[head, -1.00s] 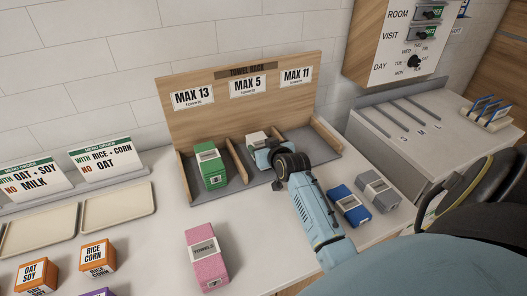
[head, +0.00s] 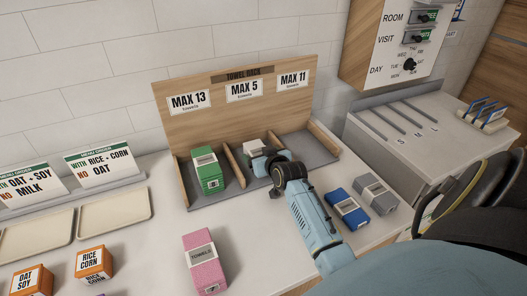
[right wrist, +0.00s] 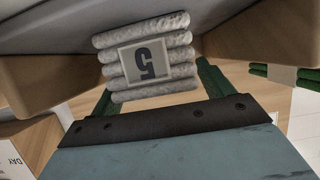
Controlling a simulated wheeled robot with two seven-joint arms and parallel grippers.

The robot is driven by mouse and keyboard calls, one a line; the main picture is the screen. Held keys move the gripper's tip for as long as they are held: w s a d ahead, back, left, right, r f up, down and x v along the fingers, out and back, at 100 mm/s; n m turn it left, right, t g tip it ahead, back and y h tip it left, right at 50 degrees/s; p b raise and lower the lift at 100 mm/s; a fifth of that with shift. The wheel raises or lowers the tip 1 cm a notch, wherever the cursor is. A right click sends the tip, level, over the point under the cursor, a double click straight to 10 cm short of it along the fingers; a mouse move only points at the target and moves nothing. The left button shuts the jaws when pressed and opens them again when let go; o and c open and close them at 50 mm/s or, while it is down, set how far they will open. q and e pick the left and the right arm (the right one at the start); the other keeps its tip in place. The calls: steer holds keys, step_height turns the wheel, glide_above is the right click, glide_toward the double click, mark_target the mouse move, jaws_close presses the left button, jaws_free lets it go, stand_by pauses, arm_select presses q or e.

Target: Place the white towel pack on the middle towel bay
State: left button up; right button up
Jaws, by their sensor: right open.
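The white towel pack (head: 254,146) is in the middle bay of the towel rack (head: 176,108), under the MAX 5 sign. My right gripper (head: 264,162) is at the front of this bay, partly covering the pack from the head. It is open; its green fingers are apart, with the pack just beyond or between their tips. I cannot tell whether they touch it. My left gripper is not in view.
Wooden dividers flank the middle bay closely. A green pack (head: 208,171) stands in the left bay; the right bay looks empty. A pink towel pack (head: 204,262), a blue pack (head: 347,207) and a grey pack (head: 375,194) are on the counter. Trays (head: 115,220) and orange boxes (head: 94,264) are at left.

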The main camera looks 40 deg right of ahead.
steer(key=p+v, duration=0.1)
steer(key=v, duration=1.1)
